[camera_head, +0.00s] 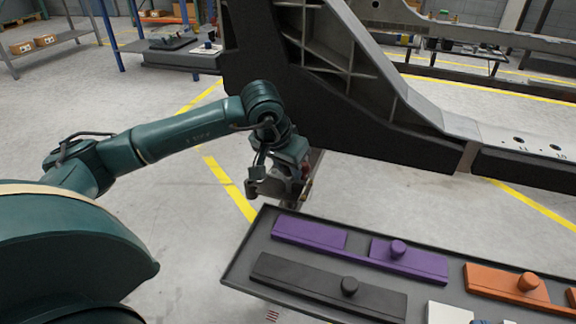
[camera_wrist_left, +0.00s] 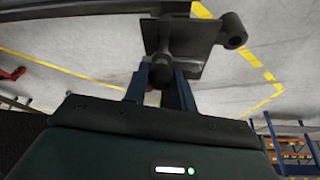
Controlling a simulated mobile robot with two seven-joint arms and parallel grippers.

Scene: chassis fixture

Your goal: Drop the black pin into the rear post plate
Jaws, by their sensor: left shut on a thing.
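My left gripper (camera_head: 290,200) hangs over the floor beyond the tray's back left corner, below the dark chassis frame. In the left wrist view its two fingers (camera_wrist_left: 161,88) are closed on the dark round end of a dark part, which I take to be the black pin (camera_wrist_left: 161,71). A dark square plate (camera_wrist_left: 185,62) and a short side cylinder (camera_wrist_left: 234,30) show beyond the fingertips. I cannot tell whether they belong to the held part. The chassis (camera_head: 370,125) stands behind. I cannot tell which part is the rear post plate. My right gripper is out of view.
A dark tray (camera_head: 262,222) in front holds purple blocks (camera_head: 308,232), a black block with a round knob (camera_head: 349,285) and orange blocks (camera_head: 505,285). A grey chassis rail with holes (camera_head: 519,140) runs right. Open floor (camera_head: 200,245) lies left of the tray.

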